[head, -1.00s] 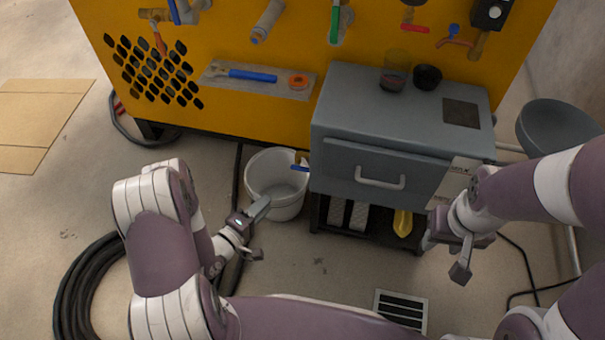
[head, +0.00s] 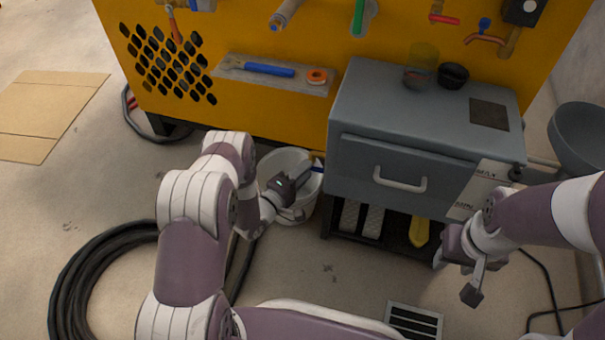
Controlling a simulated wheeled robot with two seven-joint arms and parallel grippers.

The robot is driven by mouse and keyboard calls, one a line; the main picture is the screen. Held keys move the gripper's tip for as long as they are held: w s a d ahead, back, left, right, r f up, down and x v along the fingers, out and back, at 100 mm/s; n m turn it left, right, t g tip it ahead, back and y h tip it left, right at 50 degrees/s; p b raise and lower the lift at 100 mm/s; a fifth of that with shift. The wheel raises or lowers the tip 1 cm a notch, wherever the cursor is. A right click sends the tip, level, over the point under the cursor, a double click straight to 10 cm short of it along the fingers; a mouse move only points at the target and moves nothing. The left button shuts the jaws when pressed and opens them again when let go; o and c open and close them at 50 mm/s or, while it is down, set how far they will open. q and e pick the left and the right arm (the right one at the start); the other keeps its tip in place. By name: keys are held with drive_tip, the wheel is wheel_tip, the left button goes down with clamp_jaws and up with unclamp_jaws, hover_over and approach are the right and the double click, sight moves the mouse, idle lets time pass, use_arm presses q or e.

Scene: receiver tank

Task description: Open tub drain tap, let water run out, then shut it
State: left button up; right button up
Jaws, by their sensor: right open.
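A small tap with a blue lever (head: 315,169) and a brass-coloured body sits at the left side of the grey cabinet, above the white bucket (head: 272,165). My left gripper (head: 302,193) is over the bucket, with its fingers apart. Its upper finger points at the blue lever and is very close to it; I cannot tell whether they touch. The gripper hides part of the bucket, and I see no running water. My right gripper (head: 457,277) is open and empty, low in front of the cabinet's right side.
The grey cabinet (head: 395,140) has a drawer handle and carries a cup and a dark bowl. Behind it, a yellow panel (head: 300,45) holds several other taps. A black hose coil (head: 85,280) and a floor grate (head: 413,320) lie on the floor.

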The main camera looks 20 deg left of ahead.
use_arm(q)
clamp_jaws()
drive_tip(key=shift+d+r+m+g+y+p, duration=0.15)
drive_tip(key=shift+m+g+y+p, duration=0.4)
drive_tip(key=shift+m+p, duration=1.05)
drive_tip(key=shift+r+m+g+y+p, duration=0.25)
drive_tip(key=shift+m+y+p, duration=0.55)
drive_tip(key=shift+m+p, duration=0.8)
drive_tip(key=shift+d+r+m+g+y+p, duration=0.1)
drive_tip(key=shift+m+g+y+p, duration=0.5)
drive_tip(key=shift+m+p, duration=1)
unclamp_jaws()
